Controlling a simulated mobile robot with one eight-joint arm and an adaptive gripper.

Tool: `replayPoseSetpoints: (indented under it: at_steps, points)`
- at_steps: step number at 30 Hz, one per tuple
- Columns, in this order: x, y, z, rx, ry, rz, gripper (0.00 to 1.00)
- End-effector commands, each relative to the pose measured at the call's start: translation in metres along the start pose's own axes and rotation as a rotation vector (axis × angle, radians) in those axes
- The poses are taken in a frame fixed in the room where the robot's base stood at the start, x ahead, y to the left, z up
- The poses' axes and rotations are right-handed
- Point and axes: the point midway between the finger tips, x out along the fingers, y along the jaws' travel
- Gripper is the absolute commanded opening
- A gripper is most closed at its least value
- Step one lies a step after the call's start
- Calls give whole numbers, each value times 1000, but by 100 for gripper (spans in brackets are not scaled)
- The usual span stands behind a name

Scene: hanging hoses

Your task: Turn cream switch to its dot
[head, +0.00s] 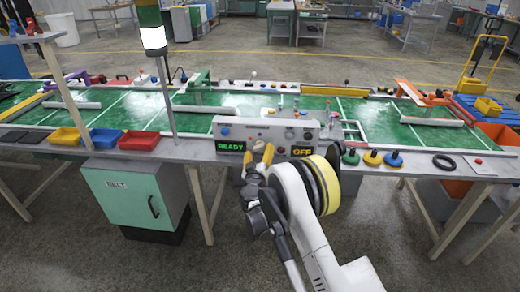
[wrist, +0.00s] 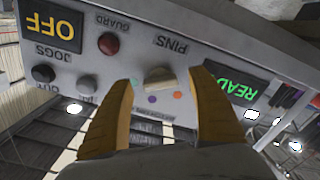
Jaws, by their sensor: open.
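The cream switch (wrist: 160,79) is a knob on the sloped front of the grey control panel, by the label PINS, upside down in the wrist view. Small dots lie around it, including a purple dot (wrist: 152,99) and an orange dot (wrist: 178,94). Which dot its pointer faces is hard to tell. My gripper (wrist: 167,75) is open, its two yellow fingers on either side of the switch, with visible gaps. In the head view my gripper (head: 259,154) is in front of the panel, and the cream switch (head: 259,146) shows between the fingertips.
The panel has a green READY display (head: 230,146), a yellow OFF display (head: 302,151), a red GUARD button (wrist: 109,43) and a dark JOGS knob (wrist: 43,73). The panel (head: 228,121) stands on a green-topped bench. Coloured bins (head: 139,140) are left, knobs on discs (head: 372,158) right.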

Motion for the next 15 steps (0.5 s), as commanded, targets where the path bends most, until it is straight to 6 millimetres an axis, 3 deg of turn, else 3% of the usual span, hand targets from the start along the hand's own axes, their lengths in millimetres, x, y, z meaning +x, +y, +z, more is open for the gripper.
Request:
replayPoseSetpoints:
  at_steps: [9,15]
  points:
    - [-70,0,-1,0,1,-1,68]
    - [-93,0,0,0,0,0,68]
